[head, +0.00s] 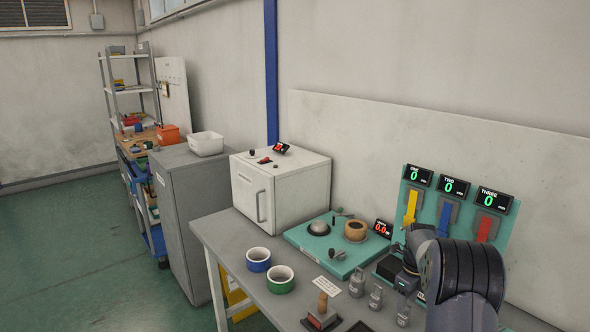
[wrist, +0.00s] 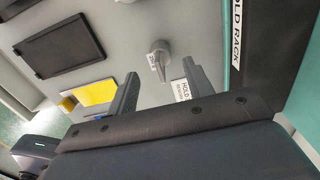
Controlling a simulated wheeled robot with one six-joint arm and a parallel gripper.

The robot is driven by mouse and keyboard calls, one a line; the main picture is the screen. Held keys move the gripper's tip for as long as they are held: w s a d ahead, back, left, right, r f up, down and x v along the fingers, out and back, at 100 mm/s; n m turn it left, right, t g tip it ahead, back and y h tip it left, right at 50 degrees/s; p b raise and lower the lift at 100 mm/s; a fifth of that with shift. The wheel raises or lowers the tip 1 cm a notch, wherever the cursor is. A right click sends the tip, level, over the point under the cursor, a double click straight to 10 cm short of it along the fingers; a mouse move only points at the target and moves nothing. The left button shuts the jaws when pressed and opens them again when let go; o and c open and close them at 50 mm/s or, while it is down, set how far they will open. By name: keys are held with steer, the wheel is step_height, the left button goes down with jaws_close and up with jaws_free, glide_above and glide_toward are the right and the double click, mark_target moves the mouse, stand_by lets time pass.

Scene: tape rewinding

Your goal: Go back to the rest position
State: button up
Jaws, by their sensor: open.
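My gripper (wrist: 160,68) shows in the wrist view with its two dark fingers spread apart. Nothing is held between them. Beyond the fingers, a small grey metal weight (wrist: 159,50) with a tag stands on the grey surface. In the head view my arm reaches in from the lower right, over the right end of the grey bench (head: 228,235); its bulk hides part of the bench, and the fingers cannot be made out there. A teal machine (head: 310,247) on the bench carries a metal dome and a tan roll (head: 355,230).
A teal panel (head: 472,215) with yellow, blue and red strips stands behind my arm; its displays read 0. Several metal weights (head: 357,283), a blue-banded cup (head: 258,259), a green-banded cup (head: 280,280) and a wooden-handled stamp (head: 321,310) stand in front. A white cabinet (head: 270,190) stands at the bench's far end.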

step_height(320, 180, down, 4)
steer(key=shift+r, duration=1.75)
steer(key=shift+f, duration=0.1)
